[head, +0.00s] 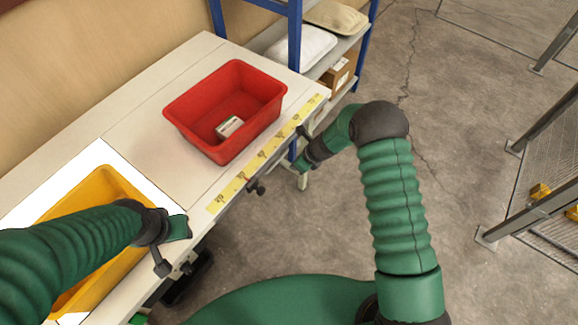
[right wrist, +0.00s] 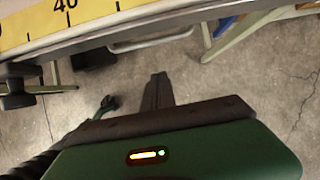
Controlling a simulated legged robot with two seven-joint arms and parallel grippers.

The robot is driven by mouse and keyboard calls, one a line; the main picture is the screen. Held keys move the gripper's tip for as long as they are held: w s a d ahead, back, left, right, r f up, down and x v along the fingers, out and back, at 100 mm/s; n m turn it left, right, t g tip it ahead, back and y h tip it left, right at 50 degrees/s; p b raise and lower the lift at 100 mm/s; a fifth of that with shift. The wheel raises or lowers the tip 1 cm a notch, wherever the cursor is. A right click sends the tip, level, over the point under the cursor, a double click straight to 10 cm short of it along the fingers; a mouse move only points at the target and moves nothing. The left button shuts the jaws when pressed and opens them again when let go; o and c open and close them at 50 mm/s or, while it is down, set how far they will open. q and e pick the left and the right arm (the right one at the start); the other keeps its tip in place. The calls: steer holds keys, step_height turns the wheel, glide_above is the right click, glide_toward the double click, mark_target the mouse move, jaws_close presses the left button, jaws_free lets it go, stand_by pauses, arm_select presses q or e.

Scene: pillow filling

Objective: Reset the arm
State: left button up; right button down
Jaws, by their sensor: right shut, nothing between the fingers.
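My right arm comes in from the lower right and bends back toward the table edge. Its gripper (head: 301,148) is beside the table's front edge, to the right of the red bin, and seen small. In the right wrist view the gripper's dark fingers (right wrist: 158,88) are together, with nothing between them, above the grey floor. My left arm reaches in from the left across the yellow bin (head: 107,180). Its gripper (head: 171,250) is near the table's front edge; its finger gap is not clear.
A red bin (head: 178,112) holding a small box (head: 229,126) stands on the pale table (head: 130,130). A yellow measuring strip (head: 268,151) lines the table edge. A blue-framed shelf (head: 295,35) with white and beige pillows stands behind. Mesh fencing is at right; the floor between is open.

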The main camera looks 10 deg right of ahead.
steer(key=s+d+r+n, duration=0.2)
steer(key=s+r+n, duration=0.3)
steer(key=r, duration=0.5)
steer(key=s+d+r+n+h, duration=0.1)
steer(key=s+r+n, duration=0.2)
steer(key=s+n, duration=0.3)
steer(key=s+r+n+g+h, duration=0.1)
steer(key=s+r+n, duration=0.3)
steer(key=s+n, duration=0.3)
steer(key=s+d+r+n+h, duration=0.1)
steer(key=s+r+n, duration=0.2)
steer(key=s+n, duration=0.3)
steer(key=n, duration=0.3)
steer(key=shift+s+d+r+n+h, duration=0.25)
steer(key=shift+s+d+n+h, duration=0.05)
steer(key=shift+d, duration=0.05)
